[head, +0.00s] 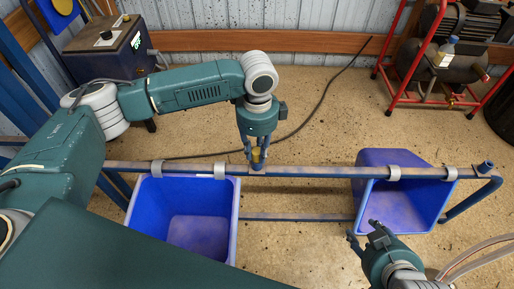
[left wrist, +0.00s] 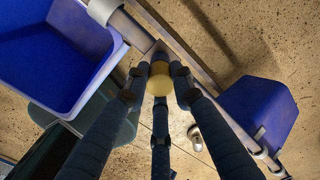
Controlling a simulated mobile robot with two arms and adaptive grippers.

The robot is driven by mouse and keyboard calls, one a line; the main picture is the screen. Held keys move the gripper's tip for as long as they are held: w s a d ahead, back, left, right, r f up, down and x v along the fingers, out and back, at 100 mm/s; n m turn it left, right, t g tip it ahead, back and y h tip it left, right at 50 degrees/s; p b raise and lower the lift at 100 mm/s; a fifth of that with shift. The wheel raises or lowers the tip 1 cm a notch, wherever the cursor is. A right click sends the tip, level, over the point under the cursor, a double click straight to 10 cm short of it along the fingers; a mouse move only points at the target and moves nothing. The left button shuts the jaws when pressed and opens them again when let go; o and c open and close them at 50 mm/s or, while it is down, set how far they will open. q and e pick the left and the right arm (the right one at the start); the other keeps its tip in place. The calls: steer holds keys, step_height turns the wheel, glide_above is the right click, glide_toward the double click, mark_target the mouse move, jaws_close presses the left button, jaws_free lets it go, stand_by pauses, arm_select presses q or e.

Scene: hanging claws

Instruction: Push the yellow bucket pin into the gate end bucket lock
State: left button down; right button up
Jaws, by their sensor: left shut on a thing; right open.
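My left gripper (head: 256,153) is shut on the yellow bucket pin (head: 257,157), directly over the long rail (head: 310,171). A small blue socket (head: 257,168) on the rail shows just under the pin. I cannot tell whether the pin has entered it. In the left wrist view the pin's round yellow top (left wrist: 160,82) sits between my fingers, and its lower part is hidden. Another blue socket (head: 486,166) stands at the rail's right end. I cannot tell which socket is the gate end lock. My right gripper (head: 364,236) is open and empty, in front of the right bucket.
Two blue buckets hang from the rail by grey claws: the left bucket (head: 238,215) and the right bucket (head: 363,195), which is tilted. A red-framed compressor (head: 440,70) stands at the back right. A black cable (head: 310,118) lies on the open floor behind the rail.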

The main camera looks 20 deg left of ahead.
arm_select(q)
steer(key=shift+f, duration=0.3)
steer(key=c, duration=1.4)
jaws_free()
steer(key=shift+r, duration=0.1)
